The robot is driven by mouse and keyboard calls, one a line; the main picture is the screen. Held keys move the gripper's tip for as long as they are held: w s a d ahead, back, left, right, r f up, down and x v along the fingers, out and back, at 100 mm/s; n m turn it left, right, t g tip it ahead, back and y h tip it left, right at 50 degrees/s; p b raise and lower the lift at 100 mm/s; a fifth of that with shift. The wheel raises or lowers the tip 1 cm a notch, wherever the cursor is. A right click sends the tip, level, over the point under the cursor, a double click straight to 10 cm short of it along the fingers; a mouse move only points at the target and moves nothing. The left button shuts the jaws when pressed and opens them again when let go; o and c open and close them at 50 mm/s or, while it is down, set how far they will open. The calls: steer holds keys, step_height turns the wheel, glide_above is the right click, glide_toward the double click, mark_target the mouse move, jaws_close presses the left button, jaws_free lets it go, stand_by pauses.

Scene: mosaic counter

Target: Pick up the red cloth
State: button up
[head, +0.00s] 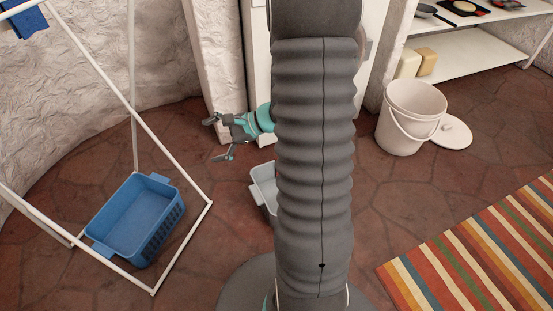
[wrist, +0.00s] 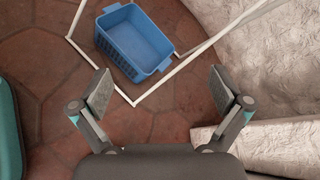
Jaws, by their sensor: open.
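No red cloth shows in either view. My gripper (head: 215,139) is open and points left in the head view, beside the doorway. In the wrist view my gripper (wrist: 160,92) has its two fingers wide apart with nothing between them. Beyond them are a white rack frame and a blue basket (wrist: 135,40) on the floor. The inside of the basket looks empty in the head view (head: 135,222). My own column hides the middle of the head view, including part of a grey tub (head: 264,187).
A white drying rack (head: 183,246) stands at left around the basket, with a blue item (head: 28,22) hanging at its top. A white bucket (head: 408,120) and its lid (head: 455,133) are on the right. A striped rug (head: 480,250) lies front right. Shelves (head: 470,55) stand behind.

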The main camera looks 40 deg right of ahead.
steer(key=w+d+f+m+t+h, duration=0.2)
steer(key=w+d+f+m+t, duration=0.2)
steer(key=d+f+m, duration=0.4)
steer(key=s+d+f+m+t+h, duration=0.1)
steer(key=s+d+f+m+h, duration=0.25)
steer(key=d+f, duration=0.4)
steer(key=s+d+f+m+h, duration=0.2)
steer(key=d+f+m+h, duration=0.3)
steer(key=f, duration=0.3)
steer(key=s+d+f+m+t+h, duration=0.1)
steer(key=s+d+f+m+h, duration=0.2)
steer(key=d+f, duration=0.5)
steer(key=f+x, duration=0.1)
steer(key=x, duration=1.3)
steer(key=shift+s+m, duration=0.3)
steer(key=shift+m, duration=0.05)
steer(key=shift+d+f+y, duration=0.1)
steer(key=shift+d+y, duration=0.05)
steer(key=shift+y, duration=0.1)
steer(key=c, duration=1.3)
